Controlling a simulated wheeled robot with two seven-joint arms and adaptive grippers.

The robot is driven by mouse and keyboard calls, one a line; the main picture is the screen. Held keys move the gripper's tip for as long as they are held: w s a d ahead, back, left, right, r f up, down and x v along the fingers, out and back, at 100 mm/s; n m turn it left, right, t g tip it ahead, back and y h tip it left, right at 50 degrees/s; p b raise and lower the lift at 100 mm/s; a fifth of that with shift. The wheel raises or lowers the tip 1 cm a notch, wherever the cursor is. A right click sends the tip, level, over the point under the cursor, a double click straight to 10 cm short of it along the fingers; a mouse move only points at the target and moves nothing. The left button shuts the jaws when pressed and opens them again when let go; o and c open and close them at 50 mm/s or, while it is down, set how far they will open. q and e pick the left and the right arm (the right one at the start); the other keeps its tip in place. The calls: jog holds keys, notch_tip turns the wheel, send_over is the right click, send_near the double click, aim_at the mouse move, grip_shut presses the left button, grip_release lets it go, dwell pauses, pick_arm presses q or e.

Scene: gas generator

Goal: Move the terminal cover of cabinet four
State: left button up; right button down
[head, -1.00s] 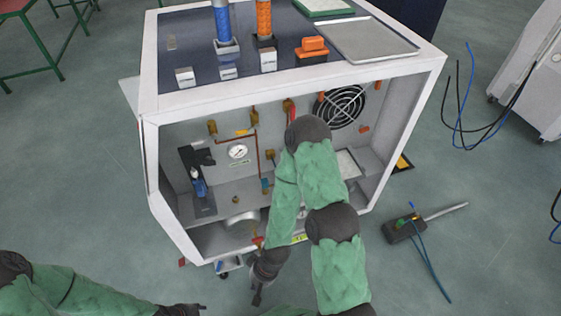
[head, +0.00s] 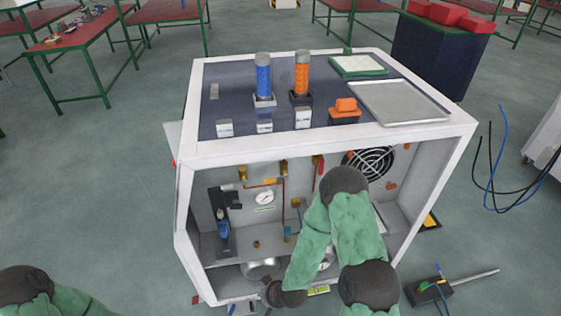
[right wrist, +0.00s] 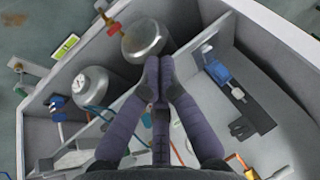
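An orange block (head: 345,107), possibly the terminal cover, sits on the dark top of the white cabinet (head: 330,146). I cannot read any number that marks cabinet four. My right arm reaches down in front of the cabinet's open front. My right gripper (right wrist: 157,77) shows in the right wrist view with its purple fingertips together and nothing visible between them, beside a metal cylinder (right wrist: 145,40).
A blue cylinder (head: 263,77), an orange cylinder (head: 302,74), a metal tray (head: 400,102) and a green-edged tray (head: 358,65) stand on the cabinet top. Red blocks (head: 434,11) lie on a dark cabinet behind. A probe device (head: 450,285) lies on the floor at right.

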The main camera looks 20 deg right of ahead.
jog(key=w+d+r+t+h+p, duration=0.1)
jog(key=w+d+r+t+p, duration=0.2)
jog(key=w+r, duration=0.4)
jog(key=w+d+r+t+h+p, duration=0.25)
jog(key=w+r+t, duration=0.2)
jog(key=r, duration=0.45)
jog(key=w+d+r+t+h+p, duration=0.2)
jog(key=d+r+t, duration=0.1)
jog(key=r, duration=0.7)
jog(key=w+d+r+t+h+p, duration=0.15)
jog(key=d+r+t, duration=0.25)
jog(key=r, duration=0.6)
pick_arm(q)
notch_tip(320, 180, up, 10)
pick_arm(e)
jog(key=x, duration=0.9)
jog(key=shift+w+r, duration=0.3)
jog(key=shift+a, duration=0.1)
